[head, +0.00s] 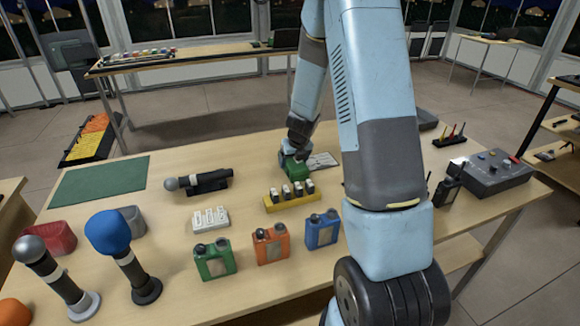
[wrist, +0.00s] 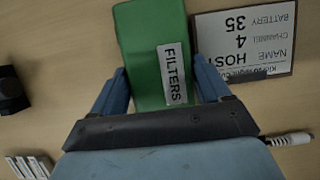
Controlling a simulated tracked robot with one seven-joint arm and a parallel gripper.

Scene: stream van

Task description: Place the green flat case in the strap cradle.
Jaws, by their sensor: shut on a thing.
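The green flat case (head: 296,171) is at the middle of the wooden table, below my gripper (head: 295,156). In the wrist view the case (wrist: 150,40) bears a white label reading FILTERS. The blue fingers of my gripper (wrist: 162,82) are on either side of its near end, shut on it. I cannot tell whether the case touches the table or hangs just above it. I cannot make out a strap cradle for certain in either view.
A printed card (head: 322,161) lies right beside the case. A yellow battery holder (head: 292,203) stands in front, and a black microphone holder (head: 207,181) to the left. Green, orange and blue packs (head: 270,243) line the front. A green mat (head: 100,181) lies bare at left.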

